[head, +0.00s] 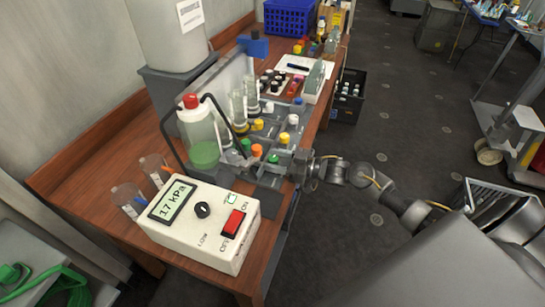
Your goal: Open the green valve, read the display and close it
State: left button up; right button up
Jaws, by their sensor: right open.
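Several coloured knobs stand on a grey manifold on the wooden bench. A green one (273,158) is at its near end, beside an orange one (257,150); another small green one (246,144) is slightly farther left. I cannot tell for sure which is the valve, or how it is turned. The display (172,201) on a white box (195,231) reads 17 kPa. My right gripper (291,169) is open at the manifold's right edge, close to the near green knob. I cannot tell whether it touches anything. My left gripper is out of view.
The white box has a black knob (203,210) and a red switch (233,222). A red-capped bottle (199,135) with green liquid and two clear beakers stand left of the manifold. A blue basket (291,17) is at the back. A black crate (346,97) stands on the floor.

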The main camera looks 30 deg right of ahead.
jog(key=shift+w+a, duration=0.35)
jog(key=c, duration=1)
jog(key=shift+o, duration=0.2)
jog(key=shift+f+n+g+y+b, duration=0.2)
jog(key=shift+n+g+y+b, duration=0.35)
jog(key=shift+b, duration=0.25)
jog(key=shift+r+g, duration=0.15)
jog(key=shift+g, duration=0.1)
jog(key=o, duration=1)
jog(key=shift+c, duration=0.2)
